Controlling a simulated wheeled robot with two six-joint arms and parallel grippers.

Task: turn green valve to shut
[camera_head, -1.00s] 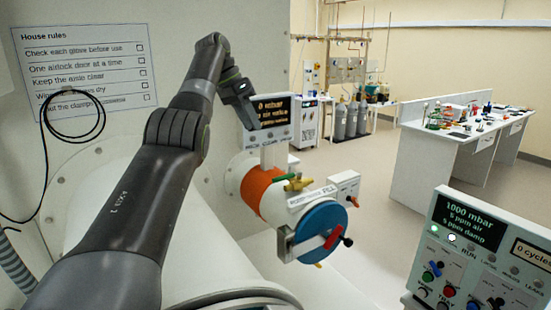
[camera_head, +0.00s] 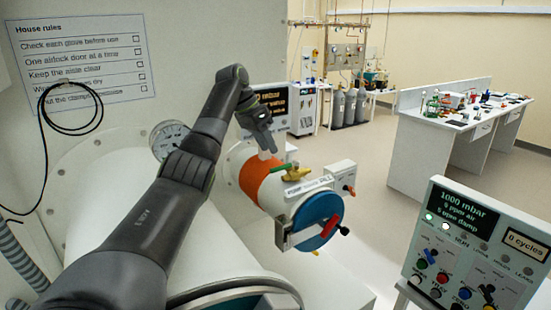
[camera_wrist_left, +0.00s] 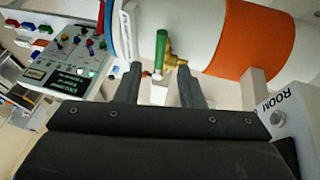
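The green valve handle (camera_head: 281,167) sits on a brass valve body (camera_head: 296,174) on top of the white airlock cylinder, beside its orange band (camera_head: 262,180). In the left wrist view, the green handle (camera_wrist_left: 163,48) lies across the cylinder's length, with the brass body (camera_wrist_left: 176,62) at its side. My left gripper (camera_head: 266,152) points down above the orange band, close to the valve. In the left wrist view its two fingers (camera_wrist_left: 158,90) are apart with nothing held between them, and the valve shows beyond their tips. My right gripper is in neither view.
The cylinder's blue door (camera_head: 318,213) has a red handle (camera_head: 331,226). A display screen (camera_head: 272,100) stands behind my left gripper. A control panel (camera_head: 470,250) stands at the lower right. A dial gauge (camera_head: 168,139) and a black cable (camera_head: 70,130) are on the wall side.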

